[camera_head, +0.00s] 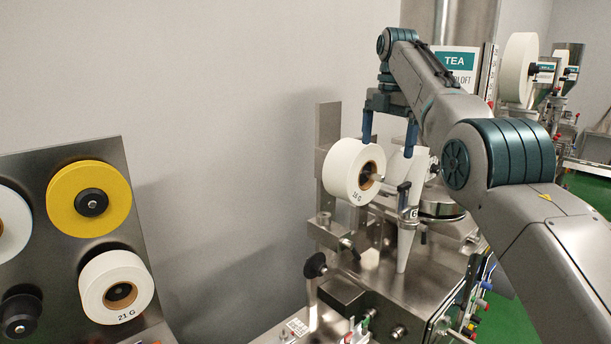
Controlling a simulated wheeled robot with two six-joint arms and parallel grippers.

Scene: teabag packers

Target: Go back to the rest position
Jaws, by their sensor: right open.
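My right gripper (388,146) hangs fingers-down over the tea packing machine (400,290), open, with nothing seen between its fingers. A white paper roll marked "16 G" (343,176) sits on a spindle of the machine, just below and left of the gripper. The left finger's tip overlaps the roll's upper edge in the picture; I cannot tell whether they touch. The right finger is in front of the white upright tube beside the roll. My right arm reaches in from the right and hides part of the machine. My left gripper is not in view.
A steel rack (112,154) at left holds a yellow roll (63,194), a white roll marked "21 G" (92,287), another white roll at the edge and an empty-looking black hub (20,316). A grey wall stands behind. More machines stand at far right.

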